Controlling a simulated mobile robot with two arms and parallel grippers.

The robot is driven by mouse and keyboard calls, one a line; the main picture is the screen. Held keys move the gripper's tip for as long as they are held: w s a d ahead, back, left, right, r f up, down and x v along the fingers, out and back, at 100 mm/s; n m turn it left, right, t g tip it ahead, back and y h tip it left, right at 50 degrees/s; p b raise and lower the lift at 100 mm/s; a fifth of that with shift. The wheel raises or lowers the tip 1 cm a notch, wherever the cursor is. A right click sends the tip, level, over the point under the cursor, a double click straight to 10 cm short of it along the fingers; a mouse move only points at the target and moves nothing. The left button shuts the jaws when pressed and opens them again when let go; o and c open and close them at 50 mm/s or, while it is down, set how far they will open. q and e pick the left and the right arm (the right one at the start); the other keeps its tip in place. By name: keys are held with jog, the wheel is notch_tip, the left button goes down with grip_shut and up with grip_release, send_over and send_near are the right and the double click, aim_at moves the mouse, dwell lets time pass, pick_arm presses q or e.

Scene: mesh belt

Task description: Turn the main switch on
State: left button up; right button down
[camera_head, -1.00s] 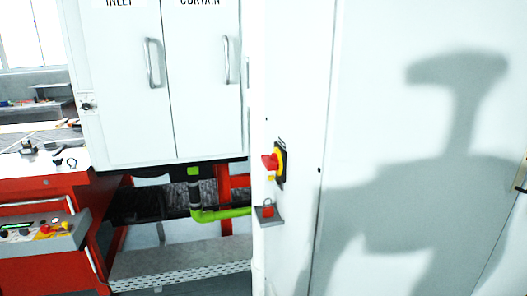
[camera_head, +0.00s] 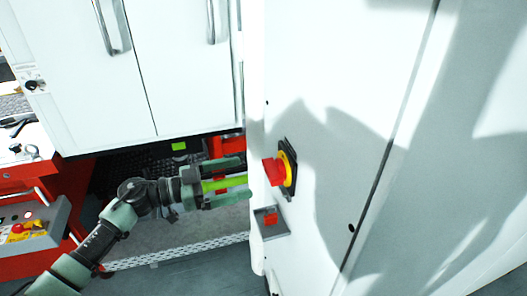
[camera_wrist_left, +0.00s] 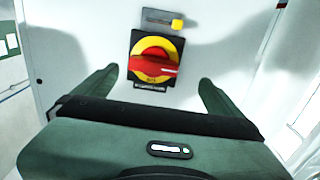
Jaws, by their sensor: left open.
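The main switch (camera_head: 280,168) is a red rotary knob on a yellow disc with a black backing plate, on the white cabinet's face. In the left wrist view the switch (camera_wrist_left: 153,58) sits centred between my fingers, its red handle lying roughly crosswise. My left gripper (camera_head: 243,180) is open and empty, reaching in from the left. Its fingertips point at the switch and appear a little short of the knob; contact cannot be told. My right gripper is not in view.
A small grey bracket with a red piece (camera_head: 270,221) is just below the switch. White doors with handles (camera_head: 112,25) stand at upper left. A red console with a grey button panel (camera_head: 30,228) is at lower left. The white cabinet (camera_head: 340,80) fills the right.

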aim_at(266, 173)
pick_arm(q)
jog(key=d, duration=0.2)
jog(key=d+r+p, duration=0.1)
jog(key=d, duration=0.2)
jog(key=shift+p, duration=0.3)
jog(key=shift+w+d+f, duration=0.25)
jog(key=shift+w+d, duration=0.35)
jog(key=shift+d, duration=0.35)
jog(key=shift+w+d, duration=0.15)
jog(key=shift+d, duration=0.15)
jog(key=c, duration=1.2)
jog(key=shift+c, duration=0.8)
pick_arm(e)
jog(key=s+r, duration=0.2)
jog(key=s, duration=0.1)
